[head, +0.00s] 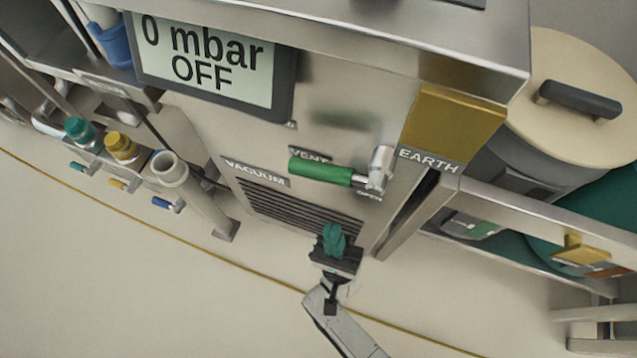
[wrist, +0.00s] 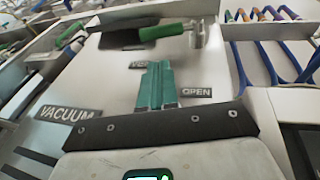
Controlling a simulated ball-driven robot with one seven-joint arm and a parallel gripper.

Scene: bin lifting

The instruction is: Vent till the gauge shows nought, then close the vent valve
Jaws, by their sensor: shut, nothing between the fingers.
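The gauge display (head: 205,58) reads "0 mbar" and "OFF". The vent valve has a green lever (head: 320,171) that points left from its silver pivot (head: 380,168). The VENT label is just above the lever and the OPEN label (head: 369,196) is just below the pivot. In the wrist view the lever (wrist: 160,32) lies across the top, beyond my fingertips. My gripper (head: 333,238), with teal fingers, is shut and empty. It is below the lever, in front of the cabinet, and apart from the lever. In the wrist view its fingers (wrist: 156,85) partly cover the VENT label.
A vented grille (head: 300,210) and a VACUUM label sit left of my gripper. A yellow EARTH block (head: 452,125) is at the cabinet's right corner. Valves with teal and yellow caps (head: 121,147) stand at left. A lidded drum (head: 570,85) is at right. The floor in front is clear.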

